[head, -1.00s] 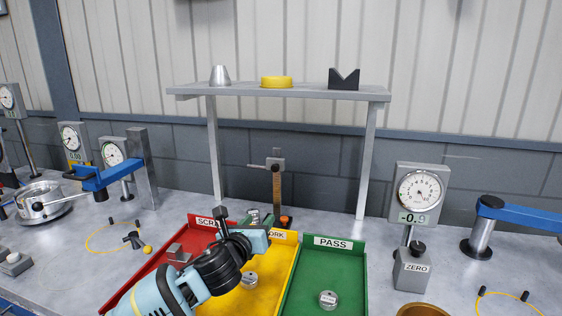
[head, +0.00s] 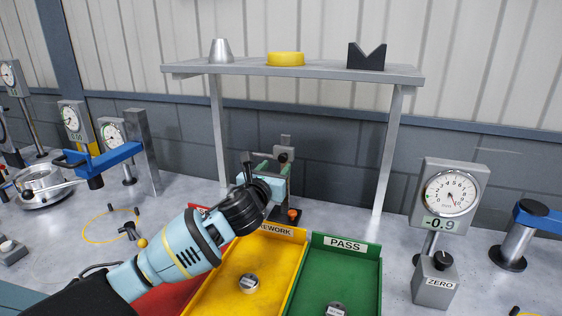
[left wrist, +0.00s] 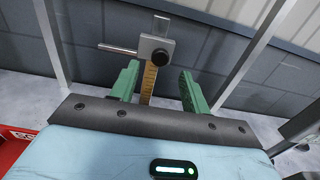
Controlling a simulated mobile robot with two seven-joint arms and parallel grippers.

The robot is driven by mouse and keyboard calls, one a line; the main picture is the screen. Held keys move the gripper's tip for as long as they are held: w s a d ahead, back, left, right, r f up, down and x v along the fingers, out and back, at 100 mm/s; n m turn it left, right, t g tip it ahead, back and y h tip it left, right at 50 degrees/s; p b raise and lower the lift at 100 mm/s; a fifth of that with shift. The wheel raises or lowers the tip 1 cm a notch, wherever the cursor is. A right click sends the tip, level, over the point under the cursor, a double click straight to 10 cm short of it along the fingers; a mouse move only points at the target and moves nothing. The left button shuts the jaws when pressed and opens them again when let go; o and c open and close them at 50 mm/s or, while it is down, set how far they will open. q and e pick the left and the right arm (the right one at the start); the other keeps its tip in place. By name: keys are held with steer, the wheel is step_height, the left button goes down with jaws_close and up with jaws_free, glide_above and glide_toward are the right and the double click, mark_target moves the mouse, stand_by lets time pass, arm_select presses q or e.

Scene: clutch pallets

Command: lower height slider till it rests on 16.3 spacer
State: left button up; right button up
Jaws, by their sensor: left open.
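The height slider (head: 284,153) is a grey block with a dark round knob on an upright scale, behind the trays. In the left wrist view the slider (left wrist: 155,50) has a rod sticking out to the left and sits high on the brown scale (left wrist: 149,80). My left gripper (head: 273,168) is open in front of the gauge. Its green fingers (left wrist: 159,86) appear either side of the scale, with the slider beyond their tips; I cannot tell the depth gap. A small orange piece (head: 293,214) is at the gauge's foot. I cannot make out the 16.3 spacer. My right gripper is out of view.
The shelf (head: 300,70) spans above the gauge, its legs (head: 388,160) on both sides. Yellow rework (head: 284,240) and green pass (head: 343,250) trays lie in front. A dial gauge (head: 449,195) stands right, a blue-armed fixture (head: 104,157) left.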

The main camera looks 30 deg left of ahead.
mark_target(282, 159)
arm_select(q)
steer(key=shift+x, duration=2.65)
steer(key=shift+c, duration=0.2)
jaws_close()
